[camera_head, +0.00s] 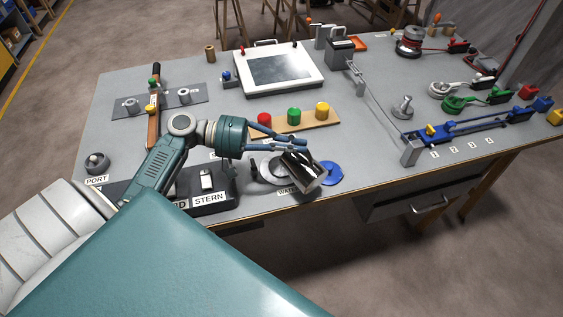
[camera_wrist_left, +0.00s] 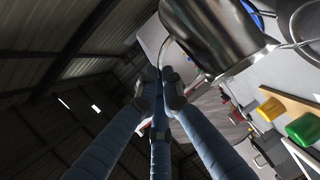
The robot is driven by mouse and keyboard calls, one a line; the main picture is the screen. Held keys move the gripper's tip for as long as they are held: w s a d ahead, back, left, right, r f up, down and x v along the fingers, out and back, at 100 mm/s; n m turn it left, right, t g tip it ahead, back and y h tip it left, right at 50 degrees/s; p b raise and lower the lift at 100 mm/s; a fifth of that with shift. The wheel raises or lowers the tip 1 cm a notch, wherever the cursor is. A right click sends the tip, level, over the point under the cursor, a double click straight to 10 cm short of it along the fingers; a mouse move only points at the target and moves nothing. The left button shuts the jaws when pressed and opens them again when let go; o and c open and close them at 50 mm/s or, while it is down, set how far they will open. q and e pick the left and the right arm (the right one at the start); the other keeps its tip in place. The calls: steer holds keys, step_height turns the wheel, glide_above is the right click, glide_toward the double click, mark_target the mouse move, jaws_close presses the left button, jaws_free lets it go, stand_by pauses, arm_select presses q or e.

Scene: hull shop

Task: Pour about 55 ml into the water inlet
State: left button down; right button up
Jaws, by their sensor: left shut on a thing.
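My left gripper (camera_head: 305,145) is shut on the handle of a shiny metal jug (camera_head: 300,172). The jug is tilted and held above the front edge of the bench. In the left wrist view the jug (camera_wrist_left: 215,35) is close up beside the fingertips (camera_wrist_left: 170,88). The grey round water inlet (camera_head: 262,168) is just left of the jug, partly hidden by it, with a partly covered "WATER" label (camera_head: 286,191) in front. No stream of water shows, and the level inside the jug is hidden. My right gripper is not in view.
A blue disc (camera_head: 331,174) lies right of the jug. A wooden board with red, green and yellow knobs (camera_head: 293,117) is behind it. The STERN switch box (camera_head: 208,199) is to the left. A blue lever row (camera_head: 470,128) stands at the right.

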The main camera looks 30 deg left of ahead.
arm_select(q)
steer(key=shift+w+a+r+n+t+h+b, duration=0.1)
steer(key=shift+a+r+n+t+h+b, duration=0.1)
steer(key=shift+a+b, duration=0.1)
steer(key=shift+w+a+r+n+t+h+b, duration=0.1)
steer(key=shift+a+n+h+b, duration=0.1)
steer(key=shift+a+b, duration=0.1)
stand_by(1.1)
stand_by(0.4)
steer(key=shift+a+n+h+b, duration=0.2)
steer(key=shift+n+h+b, duration=0.1)
steer(key=shift+b, duration=0.05)
